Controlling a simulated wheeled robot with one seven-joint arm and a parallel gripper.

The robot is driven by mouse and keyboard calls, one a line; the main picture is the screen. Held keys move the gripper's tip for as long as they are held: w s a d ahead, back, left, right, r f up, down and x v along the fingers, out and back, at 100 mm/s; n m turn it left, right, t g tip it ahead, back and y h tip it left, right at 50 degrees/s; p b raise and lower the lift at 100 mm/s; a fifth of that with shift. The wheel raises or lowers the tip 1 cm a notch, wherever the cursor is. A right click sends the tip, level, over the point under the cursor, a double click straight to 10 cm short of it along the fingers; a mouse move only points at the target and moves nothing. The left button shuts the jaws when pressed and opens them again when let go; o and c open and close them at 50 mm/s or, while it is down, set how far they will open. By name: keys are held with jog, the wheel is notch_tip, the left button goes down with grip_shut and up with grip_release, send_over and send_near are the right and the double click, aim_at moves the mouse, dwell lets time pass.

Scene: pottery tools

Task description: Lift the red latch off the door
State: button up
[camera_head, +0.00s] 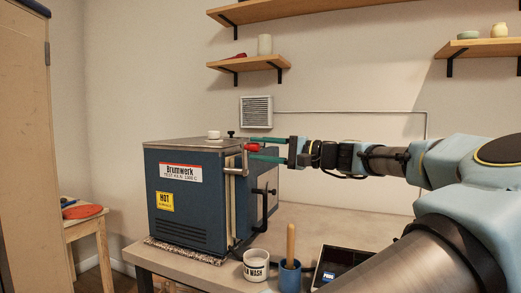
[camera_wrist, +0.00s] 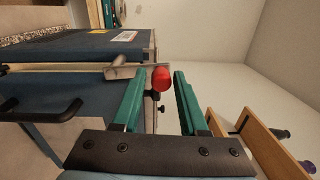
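The red latch grip (camera_head: 251,147) is a short red cylinder on a metal latch bar (camera_head: 236,171) at the upper right edge of the blue kiln (camera_head: 185,215). My gripper (camera_head: 254,149) reaches in from the right, open, with one green finger above the red grip and one below. In the wrist view the red grip (camera_wrist: 162,78) sits between the two green fingertips (camera_wrist: 160,72), with small gaps showing on both sides. The kiln door (camera_head: 255,200) looks shut against the body and carries a black handle (camera_head: 271,192).
The bench (camera_head: 330,217) holds a white wash cup (camera_head: 256,266), a blue cup (camera_head: 289,278) with a wooden handle in it, and a dark tray (camera_head: 343,258), all in front of the kiln. A small white item (camera_head: 213,134) stands on the kiln top. Wall shelves (camera_head: 250,64) hang above.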

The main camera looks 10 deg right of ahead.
jog(key=shift+o, duration=1.2)
jog(key=b+v, duration=0.2)
jog(key=v, duration=0.8)
jog(key=shift+s+d, duration=0.2)
jog(key=shift+d, duration=0.15)
jog(key=shift+a, duration=0.1)
